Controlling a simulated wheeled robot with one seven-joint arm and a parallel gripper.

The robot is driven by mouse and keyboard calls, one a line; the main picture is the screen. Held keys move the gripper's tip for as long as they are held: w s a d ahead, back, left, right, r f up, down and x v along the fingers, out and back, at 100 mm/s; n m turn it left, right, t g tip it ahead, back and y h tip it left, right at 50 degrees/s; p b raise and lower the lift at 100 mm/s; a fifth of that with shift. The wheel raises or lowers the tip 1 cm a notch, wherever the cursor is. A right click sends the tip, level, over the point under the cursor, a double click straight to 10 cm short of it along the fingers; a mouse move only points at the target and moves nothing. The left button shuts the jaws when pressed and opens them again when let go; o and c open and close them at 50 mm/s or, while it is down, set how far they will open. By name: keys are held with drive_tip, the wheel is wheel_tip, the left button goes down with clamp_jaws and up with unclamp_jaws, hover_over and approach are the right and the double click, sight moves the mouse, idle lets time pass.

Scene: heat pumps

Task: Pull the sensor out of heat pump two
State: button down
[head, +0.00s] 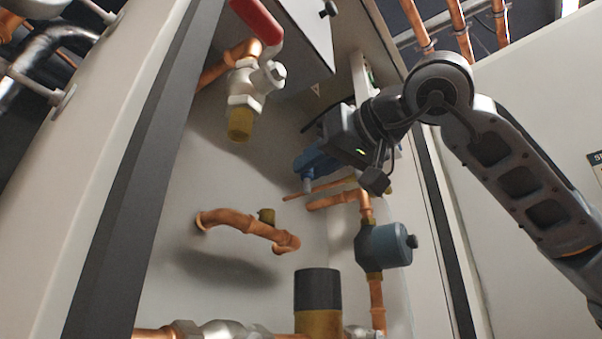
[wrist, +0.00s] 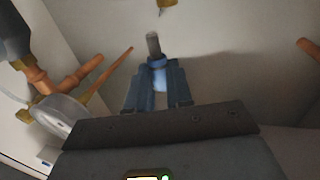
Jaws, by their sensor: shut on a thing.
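My gripper (head: 308,163) has blue fingers and reaches into the open heat pump cabinet from the right. In the wrist view the gripper (wrist: 158,82) is shut on the sensor (wrist: 153,45), a small piece with a blue collar and a grey metal tip pointing away from the fingers. In the head view the sensor (head: 307,186) shows as a small blue-grey piece below the fingers. A brass fitting (head: 267,215) stands on a bent copper pipe below and to the left. A brass tip also shows in the wrist view (wrist: 167,6), and a gap separates it from the sensor.
A valve with a red handle (head: 257,20) hangs at upper left. A blue-grey pump body (head: 384,245) on a vertical copper pipe is below my wrist. A black-capped brass cylinder (head: 318,290) stands at the bottom. The cabinet's left side edge (head: 150,150) is near. The back wall's middle is clear.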

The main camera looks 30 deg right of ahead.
drive_tip(key=s+d, duration=0.3)
drive_tip(key=s, duration=0.4)
drive_tip(key=shift+s+b, duration=0.25)
drive_tip(key=shift+b, duration=0.2)
